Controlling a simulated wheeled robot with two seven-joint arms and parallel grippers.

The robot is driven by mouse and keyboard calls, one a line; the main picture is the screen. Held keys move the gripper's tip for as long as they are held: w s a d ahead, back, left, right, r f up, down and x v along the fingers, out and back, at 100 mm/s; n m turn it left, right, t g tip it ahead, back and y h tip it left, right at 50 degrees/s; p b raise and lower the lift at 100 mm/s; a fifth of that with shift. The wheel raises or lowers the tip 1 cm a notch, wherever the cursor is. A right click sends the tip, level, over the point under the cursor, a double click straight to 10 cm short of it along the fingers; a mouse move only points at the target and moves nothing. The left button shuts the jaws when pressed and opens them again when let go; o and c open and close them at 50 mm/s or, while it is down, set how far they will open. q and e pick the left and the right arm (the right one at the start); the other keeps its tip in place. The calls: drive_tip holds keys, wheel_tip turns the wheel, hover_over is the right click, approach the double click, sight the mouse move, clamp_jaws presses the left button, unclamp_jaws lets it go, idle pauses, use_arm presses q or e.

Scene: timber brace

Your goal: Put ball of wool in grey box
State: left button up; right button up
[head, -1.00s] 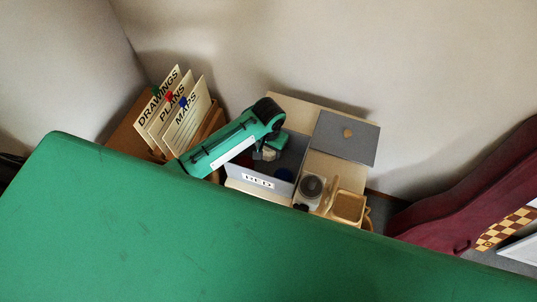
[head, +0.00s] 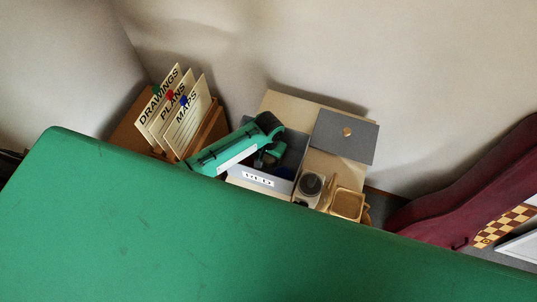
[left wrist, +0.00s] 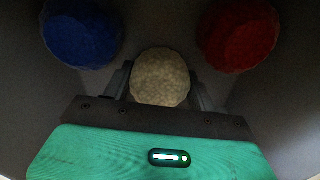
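The grey box (head: 287,185) stands open on a pale surface, with a white label on its front. My left gripper (head: 268,162) reaches down into it. In the left wrist view the cream ball of wool (left wrist: 160,78) sits between the fingertips of my left gripper (left wrist: 161,85), which appear to touch it on both sides. The gripper hides the ball in the head view. A blue ball (left wrist: 80,36) and a red ball (left wrist: 239,36) lie farther in on either side. My right gripper is not in view.
A grey panel (head: 344,136) with a small tan knob lies right of the box. A holder with labelled cards (head: 178,110) stands on the left.

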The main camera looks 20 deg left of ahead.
use_arm(q)
drive_tip(key=o, duration=0.4)
drive_tip(key=shift+c, duration=0.2)
wheel_tip(320, 180, up, 12)
drive_tip(key=b, duration=0.2)
drive_tip(key=shift+r, duration=0.2)
idle(0.4)
